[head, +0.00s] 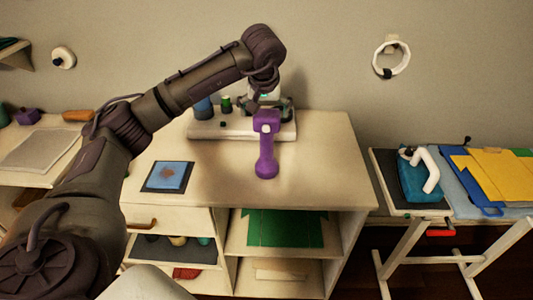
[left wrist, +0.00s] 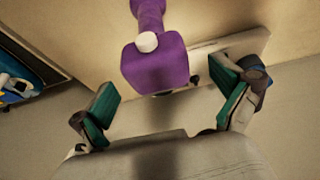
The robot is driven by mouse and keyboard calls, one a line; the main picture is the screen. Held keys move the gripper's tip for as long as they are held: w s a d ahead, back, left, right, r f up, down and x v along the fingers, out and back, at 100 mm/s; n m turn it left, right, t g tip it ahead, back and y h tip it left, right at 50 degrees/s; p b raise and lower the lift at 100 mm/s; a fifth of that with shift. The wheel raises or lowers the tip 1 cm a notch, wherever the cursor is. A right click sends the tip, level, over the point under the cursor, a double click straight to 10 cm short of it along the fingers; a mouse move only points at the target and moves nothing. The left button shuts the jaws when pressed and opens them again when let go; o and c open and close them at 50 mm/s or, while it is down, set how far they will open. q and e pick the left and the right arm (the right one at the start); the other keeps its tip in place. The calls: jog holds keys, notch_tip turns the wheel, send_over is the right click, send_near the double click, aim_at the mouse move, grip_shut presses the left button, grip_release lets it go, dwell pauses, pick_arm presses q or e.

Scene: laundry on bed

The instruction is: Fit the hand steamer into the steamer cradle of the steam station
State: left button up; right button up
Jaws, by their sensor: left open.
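My left gripper (head: 267,103) is open above the base, behind the steamer's head. Its green-padded fingers (left wrist: 170,107) are spread and empty, with the head just beyond them. My right gripper is not in view.
A dark bottle (head: 203,108) and a small green-topped one (head: 226,104) stand at the station's left. A blue pad (head: 168,176) lies front left on the cabinet. The cabinet top (head: 325,160) right of the steamer is clear.

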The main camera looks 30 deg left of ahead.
pick_arm(q)
jog(key=p, duration=0.2)
send_over(267, 145)
jog(key=w+a, duration=0.2)
jog(key=w, duration=0.1)
jog(key=shift+s+d+f, duration=0.1)
jog(key=shift+s+f, duration=0.05)
jog(key=shift+f, duration=1.2)
jog(key=shift+s+f, duration=0.1)
jog(key=shift+f, duration=1.25)
jog(key=c, duration=1.2)
jog(key=shift+s, duration=0.1)
jog(key=c, duration=0.5)
